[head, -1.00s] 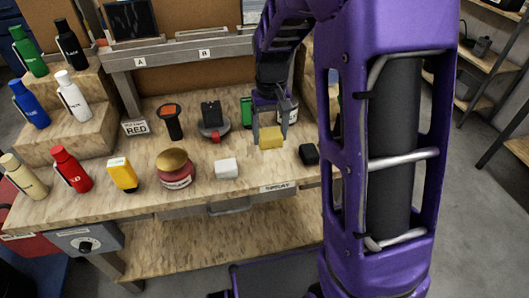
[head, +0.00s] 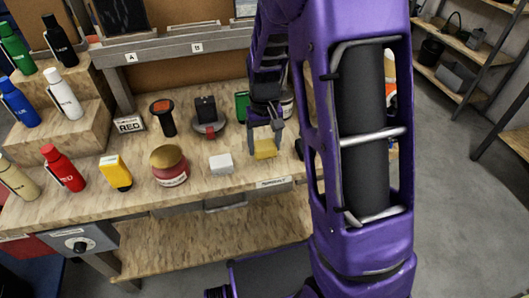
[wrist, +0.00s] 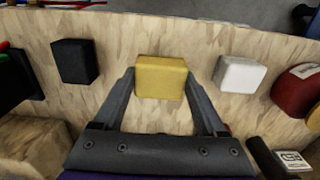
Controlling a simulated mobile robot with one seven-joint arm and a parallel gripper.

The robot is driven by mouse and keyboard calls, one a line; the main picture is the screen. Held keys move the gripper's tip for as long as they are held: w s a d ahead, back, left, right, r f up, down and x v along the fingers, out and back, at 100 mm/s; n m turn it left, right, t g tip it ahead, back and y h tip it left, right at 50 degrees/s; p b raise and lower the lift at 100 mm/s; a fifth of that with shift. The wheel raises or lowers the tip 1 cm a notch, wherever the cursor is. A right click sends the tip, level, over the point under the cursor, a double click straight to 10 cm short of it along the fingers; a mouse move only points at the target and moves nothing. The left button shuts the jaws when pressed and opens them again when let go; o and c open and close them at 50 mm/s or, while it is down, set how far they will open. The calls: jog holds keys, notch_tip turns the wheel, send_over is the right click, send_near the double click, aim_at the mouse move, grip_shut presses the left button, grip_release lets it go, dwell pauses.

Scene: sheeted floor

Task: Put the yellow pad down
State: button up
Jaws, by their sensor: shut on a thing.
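The yellow pad (head: 264,149) is a small yellow block at the right part of the wooden workbench (head: 215,190). My gripper (head: 264,146) is shut on it, with one finger on each side. In the wrist view the yellow pad (wrist: 161,77) sits between the two fingertips of my gripper (wrist: 160,82). The pad is very close to the bench top; I cannot tell whether it touches it.
A white block (head: 221,164) is left of the pad, and a black block (wrist: 75,61) is on its other side. A jar (head: 169,166), a yellow device (head: 115,172) and a red bottle (head: 63,168) stand farther left. Bare wood lies around the pad.

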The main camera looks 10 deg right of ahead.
aim_at(264, 144)
jog(key=shift+f, duration=1.5)
jog(key=o, duration=1.1)
jog(key=shift+f, duration=0.25)
notch_tip(264, 144, up, 18)
jog(key=shift+w+f+p, duration=0.1)
jog(key=shift+f+p, duration=0.15)
jog(key=shift+p, duration=0.55)
